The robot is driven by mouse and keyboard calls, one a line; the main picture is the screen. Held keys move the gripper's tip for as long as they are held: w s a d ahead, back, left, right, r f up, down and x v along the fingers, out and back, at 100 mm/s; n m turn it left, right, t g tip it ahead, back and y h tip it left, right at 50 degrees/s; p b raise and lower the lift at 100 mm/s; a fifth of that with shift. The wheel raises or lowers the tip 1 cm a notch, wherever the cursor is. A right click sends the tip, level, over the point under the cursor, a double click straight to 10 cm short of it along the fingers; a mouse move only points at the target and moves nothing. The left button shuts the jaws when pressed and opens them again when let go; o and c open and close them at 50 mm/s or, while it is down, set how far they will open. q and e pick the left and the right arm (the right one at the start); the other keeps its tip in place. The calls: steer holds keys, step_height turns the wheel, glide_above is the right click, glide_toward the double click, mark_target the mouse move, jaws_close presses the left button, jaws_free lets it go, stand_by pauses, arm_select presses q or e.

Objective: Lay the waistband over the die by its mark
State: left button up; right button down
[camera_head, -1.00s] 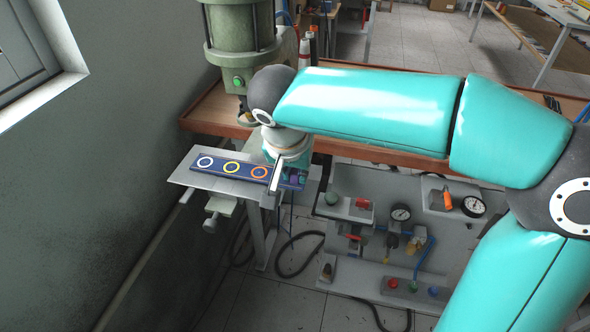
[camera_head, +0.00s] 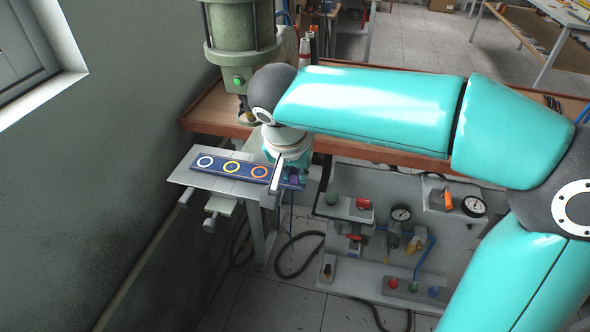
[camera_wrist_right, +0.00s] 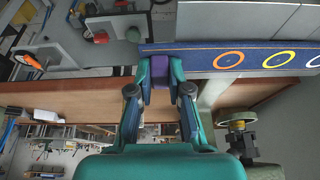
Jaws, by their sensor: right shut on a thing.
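The waistband is a dark blue strip (camera_head: 217,166) with white, yellow and orange rings. It lies along a light grey plate at the press; in the right wrist view the strip (camera_wrist_right: 196,60) crosses the top right. My right gripper (camera_head: 291,180) is at the strip's right end, partly hidden behind my own wrist. In the right wrist view its fingers (camera_wrist_right: 160,72) are shut on that end, with a purple piece between them. I cannot make out the die or its mark separately. My left gripper is not in view.
The grey plate (camera_head: 183,179) juts out in front of the wooden bench (camera_head: 206,112). A green press (camera_head: 241,35) stands behind it. A panel with gauges and coloured knobs (camera_head: 372,262) is below right. A wall bounds the left side.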

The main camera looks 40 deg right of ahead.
steer(key=shift+f+b, duration=0.3)
steer(key=shift+b, duration=0.1)
stand_by(0.7)
steer(key=c, duration=1)
jaws_free()
steer(key=shift+r, duration=0.1)
steer(key=v, duration=1.2)
